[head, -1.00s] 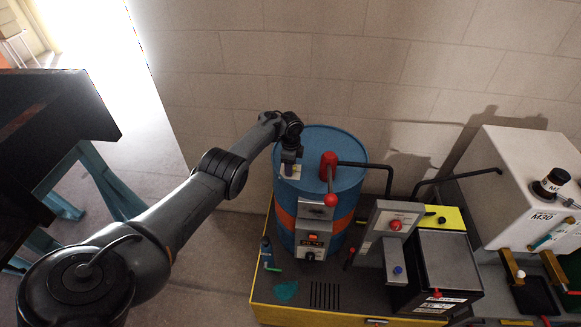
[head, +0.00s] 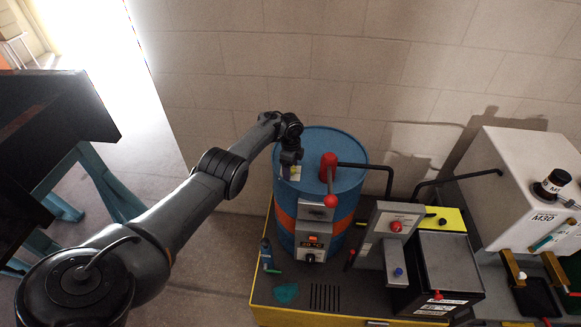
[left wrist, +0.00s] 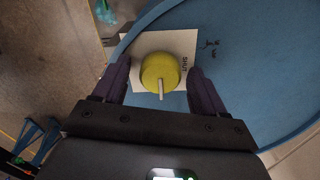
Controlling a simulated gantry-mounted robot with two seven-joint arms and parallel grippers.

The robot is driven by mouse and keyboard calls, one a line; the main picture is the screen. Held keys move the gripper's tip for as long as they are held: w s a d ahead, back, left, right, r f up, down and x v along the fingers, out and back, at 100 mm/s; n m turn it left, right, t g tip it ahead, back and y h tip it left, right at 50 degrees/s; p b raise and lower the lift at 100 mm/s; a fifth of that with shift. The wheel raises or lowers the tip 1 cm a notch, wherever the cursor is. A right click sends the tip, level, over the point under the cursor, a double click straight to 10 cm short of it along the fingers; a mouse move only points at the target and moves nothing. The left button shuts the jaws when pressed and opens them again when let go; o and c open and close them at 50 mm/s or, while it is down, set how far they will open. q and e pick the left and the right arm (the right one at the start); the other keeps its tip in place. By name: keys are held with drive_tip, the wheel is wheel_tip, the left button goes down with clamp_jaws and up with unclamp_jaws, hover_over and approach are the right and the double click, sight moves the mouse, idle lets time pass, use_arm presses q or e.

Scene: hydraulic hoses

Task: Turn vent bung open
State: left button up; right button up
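The vent bung is a yellow round knob (left wrist: 160,72) with a pale pointer bar, on a white plate (left wrist: 150,45) on the blue drum's top. The bar points toward the bottom of the left wrist view. The word SHUT is on the plate's right side. My left gripper (left wrist: 161,80) is open, with one dark finger on each side of the knob and a narrow gap at each side. In the head view my left gripper (head: 289,164) is over the drum's left rim and mostly hides the bung. My right gripper is not in view.
The blue drum (head: 342,181) carries a red-handled pump (head: 328,170) just right of my gripper. A dark pipe (head: 370,166) runs right from it. A grey control post, a dark box and a white tank stand farther right. The floor left of the drum is clear.

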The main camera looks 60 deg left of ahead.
use_arm(q)
drive_tip(key=shift+r, duration=0.1)
drive_tip(key=shift+r, duration=0.55)
wheel_tip(320, 180, up, 10)
drive_tip(key=p, duration=0.2)
drive_tip(key=shift+f, duration=0.2)
